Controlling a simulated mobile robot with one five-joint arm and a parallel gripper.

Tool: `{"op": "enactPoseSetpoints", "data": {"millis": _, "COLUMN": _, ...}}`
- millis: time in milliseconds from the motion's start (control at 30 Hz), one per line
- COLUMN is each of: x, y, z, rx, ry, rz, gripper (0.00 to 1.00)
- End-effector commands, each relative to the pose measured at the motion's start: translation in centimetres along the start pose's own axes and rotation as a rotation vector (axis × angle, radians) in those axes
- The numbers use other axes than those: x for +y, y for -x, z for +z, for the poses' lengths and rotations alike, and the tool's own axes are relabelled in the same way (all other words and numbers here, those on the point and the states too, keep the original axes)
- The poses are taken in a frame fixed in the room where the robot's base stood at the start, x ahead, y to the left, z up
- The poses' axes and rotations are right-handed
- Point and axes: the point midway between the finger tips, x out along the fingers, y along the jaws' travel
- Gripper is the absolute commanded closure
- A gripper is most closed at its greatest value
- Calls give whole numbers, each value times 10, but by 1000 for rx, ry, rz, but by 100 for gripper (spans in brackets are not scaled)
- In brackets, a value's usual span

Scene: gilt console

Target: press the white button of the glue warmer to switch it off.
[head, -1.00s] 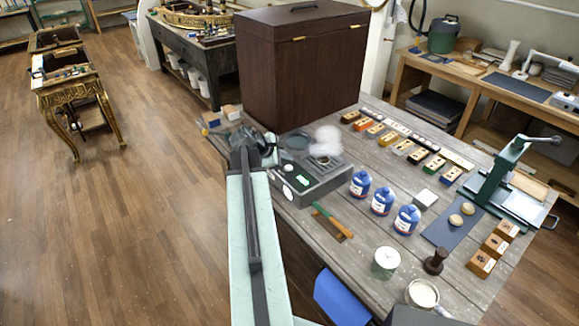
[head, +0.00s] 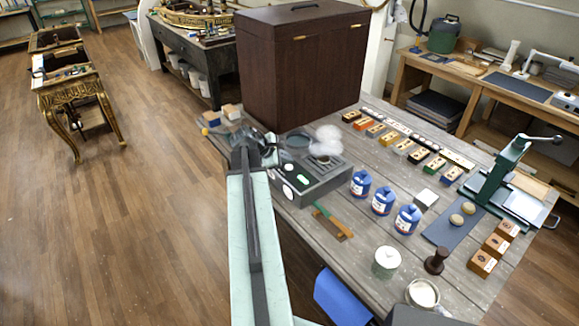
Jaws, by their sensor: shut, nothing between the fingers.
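The glue warmer (head: 325,184) is a dark grey box near the left edge of the plank-topped bench, with white steam over its top. Its front carries a round white button (head: 287,191) and a small green-lit element (head: 303,180). My gripper (head: 270,150) is at the end of my pale green arm, by the left end of the warmer. It is shut and empty, dark and small in the view. The button is in clear view, lower and to the right of the gripper. I cannot tell whether the fingertips touch the warmer.
A large dark brown case (head: 300,65) stands behind the warmer. Blue bottles (head: 382,201) stand to its right, and a green-handled brush (head: 331,222) lies in front. Small blocks (head: 232,112) sit at the bench's far left corner. Open wooden floor lies to the left.

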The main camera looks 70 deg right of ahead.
Motion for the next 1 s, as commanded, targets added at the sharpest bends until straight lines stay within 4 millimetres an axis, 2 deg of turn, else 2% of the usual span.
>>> {"op": "enactPoseSetpoints", "data": {"millis": 1000, "x": -6, "y": -9, "z": -6, "rx": -1, "ry": -1, "rz": -1, "gripper": 100}}
